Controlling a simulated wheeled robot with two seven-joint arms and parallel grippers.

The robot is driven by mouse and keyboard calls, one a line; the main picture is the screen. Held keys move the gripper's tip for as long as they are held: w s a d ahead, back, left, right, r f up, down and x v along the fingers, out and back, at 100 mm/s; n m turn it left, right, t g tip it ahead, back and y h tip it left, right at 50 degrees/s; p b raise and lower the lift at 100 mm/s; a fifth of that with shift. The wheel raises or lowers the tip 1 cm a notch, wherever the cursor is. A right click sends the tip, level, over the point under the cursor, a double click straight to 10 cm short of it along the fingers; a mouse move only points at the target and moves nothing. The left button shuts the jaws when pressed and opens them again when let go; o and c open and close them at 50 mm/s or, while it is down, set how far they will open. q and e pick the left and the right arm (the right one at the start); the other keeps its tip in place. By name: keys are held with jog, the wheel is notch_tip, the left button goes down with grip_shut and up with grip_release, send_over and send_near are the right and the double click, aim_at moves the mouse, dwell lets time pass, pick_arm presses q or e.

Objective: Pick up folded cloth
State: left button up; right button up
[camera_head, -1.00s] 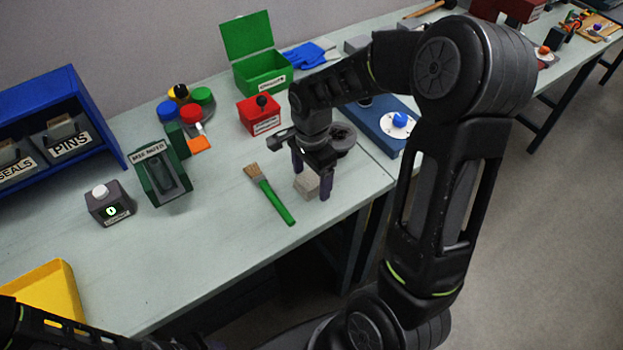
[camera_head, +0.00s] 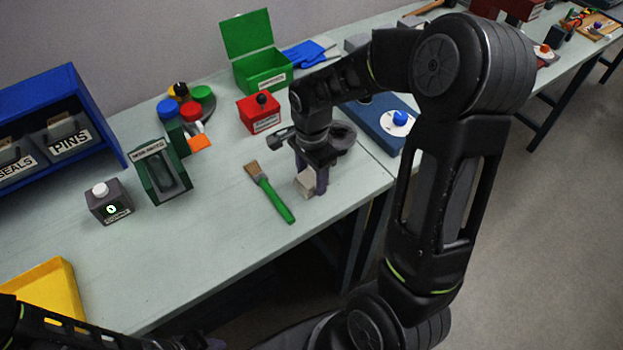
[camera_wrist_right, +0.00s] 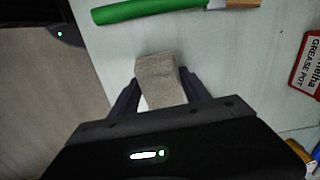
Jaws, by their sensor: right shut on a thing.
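The folded cloth (camera_head: 306,184) is a small grey-beige block near the front edge of the table. In the right wrist view the cloth (camera_wrist_right: 160,82) sits between the two dark fingers. My right gripper (camera_head: 312,182) is shut on it at table height, pointing down; I cannot tell whether the cloth touches the table. The right gripper's fingers also show in the right wrist view (camera_wrist_right: 160,95). My left arm shows only in part at the lower left of the head view, and its gripper jaws are not seen.
A green-handled brush (camera_head: 270,193) lies just left of the cloth. A red grease pot (camera_head: 260,113), a green open box (camera_head: 262,68) and a dark green holder (camera_head: 160,172) stand farther back. A yellow tray (camera_head: 48,290) is at the lower left. Bare table lies left of the brush.

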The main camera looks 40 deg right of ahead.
aim_at(312, 176)
jog(key=c, duration=0.7)
jog(key=shift+c, duration=0.2)
notch_tip(312, 176, up, 10)
jog(key=shift+b, duration=0.55)
